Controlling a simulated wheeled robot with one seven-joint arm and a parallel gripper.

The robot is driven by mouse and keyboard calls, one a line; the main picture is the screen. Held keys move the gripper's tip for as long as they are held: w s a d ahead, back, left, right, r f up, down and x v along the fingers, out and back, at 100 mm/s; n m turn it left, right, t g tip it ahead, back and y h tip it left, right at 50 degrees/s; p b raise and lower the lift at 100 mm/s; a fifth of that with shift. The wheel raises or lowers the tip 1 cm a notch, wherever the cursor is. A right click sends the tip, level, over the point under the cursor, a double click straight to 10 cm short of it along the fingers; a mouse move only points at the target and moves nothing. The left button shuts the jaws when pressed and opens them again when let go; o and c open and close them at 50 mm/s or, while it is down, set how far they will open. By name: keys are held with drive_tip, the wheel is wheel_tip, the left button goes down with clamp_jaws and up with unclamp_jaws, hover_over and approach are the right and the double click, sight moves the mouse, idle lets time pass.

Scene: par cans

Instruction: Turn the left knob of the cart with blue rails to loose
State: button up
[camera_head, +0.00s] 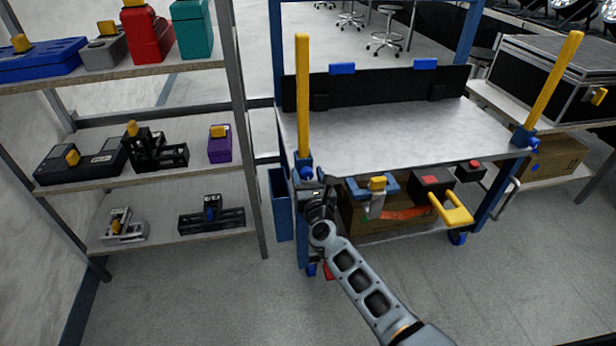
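The cart with blue rails (400,135) stands in the middle of the view, with a grey top and a black back panel. A yellow post rises at each front corner of the top. The left knob (306,173) is a small blue part at the foot of the left post (303,95). My gripper (316,187) is just below and right of this knob, close to it. I cannot tell whether they touch. The fingers are small, dark and partly hidden by my wrist, so their opening is unclear. The right knob (534,142) is blue too, by the right post (550,85).
A shelf rack (245,120) with tools and cases stands at the left. A blue bin (281,205) hangs on the cart's left side. A yellow handle (453,210) sticks out at the cart's front right. A black case (540,80) is at the right. The floor in front is clear.

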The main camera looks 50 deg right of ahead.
drive_tip(key=c, duration=1)
